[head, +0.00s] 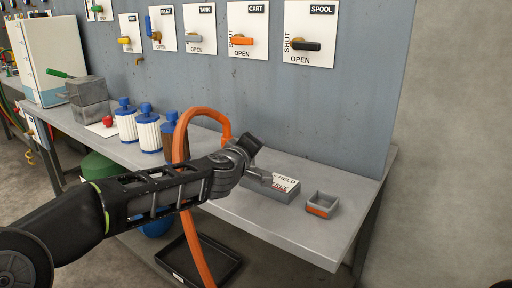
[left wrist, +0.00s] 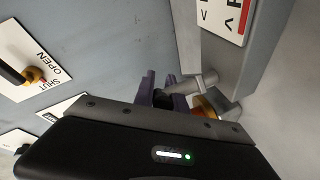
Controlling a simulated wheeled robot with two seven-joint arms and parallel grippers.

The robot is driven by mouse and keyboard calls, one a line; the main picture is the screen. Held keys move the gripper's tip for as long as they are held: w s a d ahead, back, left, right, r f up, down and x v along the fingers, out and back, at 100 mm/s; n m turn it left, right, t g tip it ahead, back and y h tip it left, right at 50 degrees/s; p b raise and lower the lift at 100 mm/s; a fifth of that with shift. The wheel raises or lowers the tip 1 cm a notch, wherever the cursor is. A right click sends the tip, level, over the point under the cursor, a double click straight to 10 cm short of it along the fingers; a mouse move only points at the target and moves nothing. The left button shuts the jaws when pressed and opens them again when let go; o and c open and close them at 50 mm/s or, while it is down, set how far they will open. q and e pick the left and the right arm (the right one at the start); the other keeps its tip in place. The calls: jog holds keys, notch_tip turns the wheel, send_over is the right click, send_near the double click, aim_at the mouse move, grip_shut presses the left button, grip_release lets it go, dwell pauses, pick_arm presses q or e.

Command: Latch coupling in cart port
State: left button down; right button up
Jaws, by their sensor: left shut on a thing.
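My left gripper (head: 256,158) is over the bench, beside a grey block (head: 268,194) with a white HELD/FREE label. In the left wrist view its purple fingers (left wrist: 162,92) are shut on a grey metal coupling (left wrist: 192,86), next to an orange part (left wrist: 204,104). The block's labelled face (left wrist: 232,14) is close by there. An orange hose (head: 183,140) loops up from the floor and behind my gripper. In the head view my gripper hides most of the coupling. I cannot tell whether the coupling is seated in a port. My right gripper is not in view.
A wall panel holds several valves, including CART (head: 242,41) and SPOOL (head: 306,45). A small open grey and orange box (head: 320,204) stands right of the block. White and blue canisters (head: 147,130) stand left of the hose. A black tray (head: 205,262) lies below.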

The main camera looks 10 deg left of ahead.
pick_arm(q)
jog(key=n+y+p, duration=0.2)
jog(key=y, duration=0.1)
jog(key=a+n+g+y+p, duration=0.1)
jog(key=n+y+p, duration=0.1)
jog(key=y+p, duration=0.1)
jog(key=n+g+y+p, duration=0.1)
jog(key=n+y+p, duration=0.1)
jog(key=n+p, duration=0.1)
jog(key=shift+s+a+r+y, duration=0.15)
jog(key=shift+s+y, duration=0.05)
jog(key=shift+y, duration=0.2)
jog(key=shift+s+a+f+n+g+y+p, duration=0.1)
jog(key=shift+a+n+g+y+p, duration=0.1)
jog(key=shift+n+g+y+p, duration=0.4)
jog(key=shift+s+a+f+n+g+y+p, duration=0.15)
jog(key=shift+n+g+y+p, duration=0.25)
jog(key=shift+n+y+p, duration=0.25)
jog(key=c, duration=1.6)
grip_release()
jog(key=shift+w, duration=0.1)
jog(key=shift+c, duration=0.2)
